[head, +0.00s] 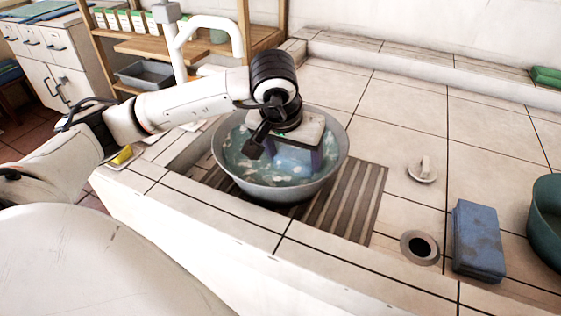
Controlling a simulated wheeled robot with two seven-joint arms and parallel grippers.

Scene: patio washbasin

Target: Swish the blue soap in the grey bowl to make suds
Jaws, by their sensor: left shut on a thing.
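The grey bowl (222,163) stands on the slatted drain grate and holds bluish water with whitish patches on its surface. The gripper's body hides part of the bowl's far side. How deep the soap sits in the water is hard to tell. My right gripper is out of view.
A white faucet (208,27) stands behind the bowl. To the right are a drain hole (419,247), a small pale plug (423,169), a blue block (479,240) and a green bowl (546,222). A yellow item (122,155) lies at left.

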